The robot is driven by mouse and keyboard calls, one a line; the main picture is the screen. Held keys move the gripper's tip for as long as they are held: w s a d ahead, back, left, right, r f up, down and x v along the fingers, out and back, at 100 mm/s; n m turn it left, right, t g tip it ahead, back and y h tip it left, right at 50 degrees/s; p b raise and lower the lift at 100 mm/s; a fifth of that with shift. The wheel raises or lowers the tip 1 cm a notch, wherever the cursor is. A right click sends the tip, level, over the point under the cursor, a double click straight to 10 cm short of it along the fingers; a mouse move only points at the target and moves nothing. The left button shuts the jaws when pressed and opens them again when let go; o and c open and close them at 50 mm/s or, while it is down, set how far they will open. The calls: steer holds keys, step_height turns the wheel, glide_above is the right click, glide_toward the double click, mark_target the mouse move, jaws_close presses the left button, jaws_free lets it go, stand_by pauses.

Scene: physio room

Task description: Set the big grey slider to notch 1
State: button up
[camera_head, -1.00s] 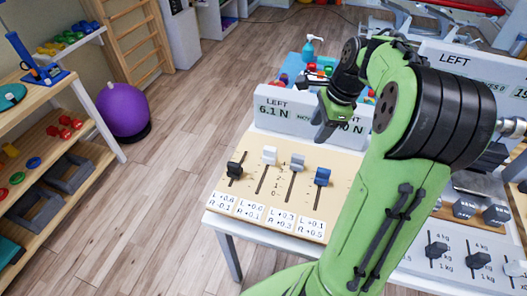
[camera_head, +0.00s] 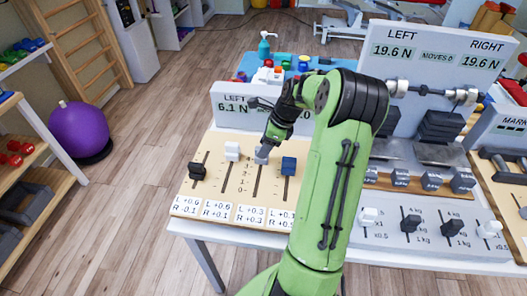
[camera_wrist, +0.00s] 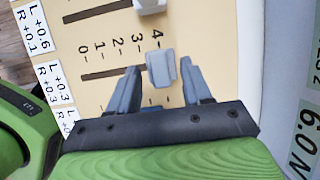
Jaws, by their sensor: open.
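The big grey slider knob (camera_head: 262,156) is the third along the pale slider panel (camera_head: 212,157), above the label L +0.3, R +0.3. In the wrist view the knob (camera_wrist: 161,69) appears near mark 4 of its 0 to 4 scale, at the far end of its slot. My gripper (camera_head: 266,150) reaches down at this knob. In the wrist view my open gripper (camera_wrist: 162,72) has one finger on the lower-number side of the knob and one on the far side. Small gaps seem to show between fingers and knob. Exact height is unclear.
A black knob (camera_head: 197,171), a white knob (camera_head: 232,151) and a blue knob (camera_head: 289,166) stand in neighbouring slots. A display (camera_head: 229,105) reading LEFT 6.1 N rises behind the panel; my arm partly covers it. Weights (camera_head: 431,181) and more sliders lie to the right.

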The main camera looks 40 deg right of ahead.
steer(key=shift+w+a+f, duration=0.15)
steer(key=shift+f, duration=0.45)
steer(key=shift+r, duration=0.1)
jaws_close()
